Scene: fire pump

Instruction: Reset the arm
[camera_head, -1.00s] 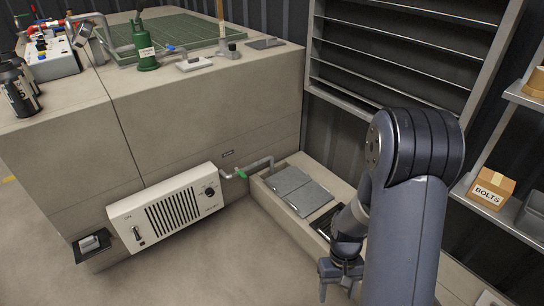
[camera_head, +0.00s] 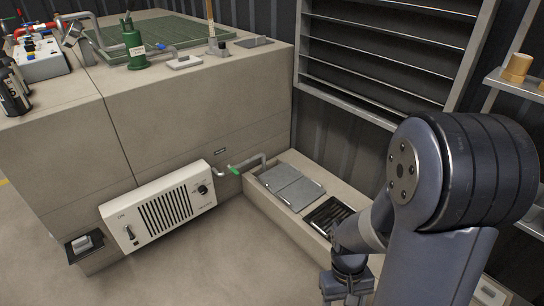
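My arm fills the right side of the head view, with its large dark joint at the upper right and its forearm bent down toward the floor. My gripper (camera_head: 346,290) hangs at the bottom of the picture, right of centre, in front of the low beige trough. Its fingertips are cut off by the lower edge, so whether it is open or shut does not show. I see nothing held in the visible part.
A large beige block (camera_head: 150,110) bears a green pump (camera_head: 135,50) and a control box (camera_head: 42,62). A vented white panel (camera_head: 160,207) leans at its front. The low trough (camera_head: 262,205) holds grey plates (camera_head: 291,186) and a dark grate (camera_head: 328,213). Floor at lower centre is clear.

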